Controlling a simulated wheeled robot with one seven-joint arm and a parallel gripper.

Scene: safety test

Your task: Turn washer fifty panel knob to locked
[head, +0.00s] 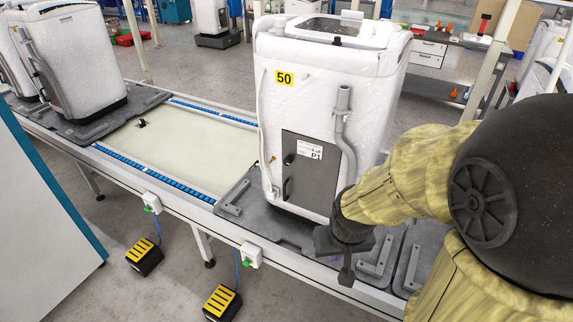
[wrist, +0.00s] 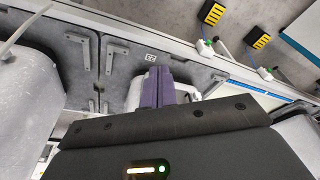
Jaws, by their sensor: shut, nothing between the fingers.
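The white, film-wrapped washer (head: 330,85) with a yellow "50" label stands on a grey pallet on the conveyor in the head view. Its dark grey panel (head: 302,185) is low on the front face, with a white label. A small black knob (head: 289,159) sits on the panel's upper left; its setting is too small to read. My gripper (head: 346,276) is in front of and to the right of the panel, lower than the knob and apart from it. Its fingers (wrist: 158,88) are together and empty in the wrist view, where I cannot make out the knob.
The conveyor (head: 190,140) runs across the view, with another washer (head: 70,60) at left. Grey brackets (head: 378,258) lie on the pallet by my gripper. Yellow-black foot pedals (head: 222,301) stand on the floor in front. A teal-edged white cabinet (head: 40,220) is at left.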

